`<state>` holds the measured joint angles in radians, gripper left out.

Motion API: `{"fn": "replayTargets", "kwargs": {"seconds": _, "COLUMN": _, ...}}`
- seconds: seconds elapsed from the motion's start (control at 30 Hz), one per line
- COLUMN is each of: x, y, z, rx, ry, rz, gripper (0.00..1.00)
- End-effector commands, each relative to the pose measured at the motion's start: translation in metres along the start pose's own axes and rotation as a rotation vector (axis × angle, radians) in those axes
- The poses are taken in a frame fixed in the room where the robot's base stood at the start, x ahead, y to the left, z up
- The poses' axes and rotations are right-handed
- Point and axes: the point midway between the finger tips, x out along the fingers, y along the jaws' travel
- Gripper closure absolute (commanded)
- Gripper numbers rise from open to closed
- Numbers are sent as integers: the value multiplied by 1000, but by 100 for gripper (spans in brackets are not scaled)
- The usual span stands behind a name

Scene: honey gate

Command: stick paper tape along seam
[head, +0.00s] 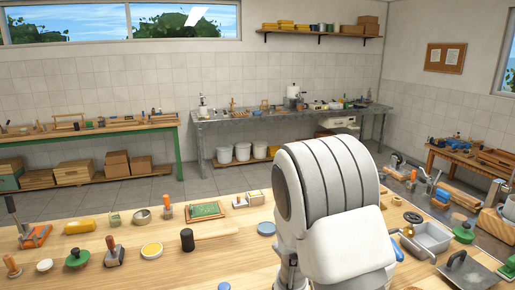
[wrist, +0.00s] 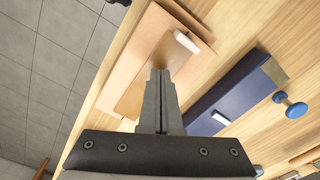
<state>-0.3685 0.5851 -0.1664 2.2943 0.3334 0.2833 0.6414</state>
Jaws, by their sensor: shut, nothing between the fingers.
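In the wrist view my gripper (wrist: 160,74) is shut and empty, its fingertips over a pale wooden board (wrist: 118,88) at the bench edge. A tan, paper-like strip (wrist: 131,101) runs along the board beneath the fingertips; I cannot tell whether it is the tape or whether the fingertips touch it. A small white cylinder (wrist: 185,41) lies by the strip's far end. A dark band (wrist: 187,17) lies beyond it. I cannot make out a seam; the fingers hide part of the board. In the head view my arm hides this work area.
A dark blue box (wrist: 228,97) with a white block (wrist: 221,117) on it lies right of the board, near a blue knob (wrist: 296,110).

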Motion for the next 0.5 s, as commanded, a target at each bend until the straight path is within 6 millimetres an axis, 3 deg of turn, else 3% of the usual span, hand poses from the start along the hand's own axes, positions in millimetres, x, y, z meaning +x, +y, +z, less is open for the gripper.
{"fn": "replayTargets", "kwargs": {"seconds": 0.5, "x": 9, "y": 0, "z": 0, "rx": 0, "ry": 0, "rz": 0, "gripper": 100}}
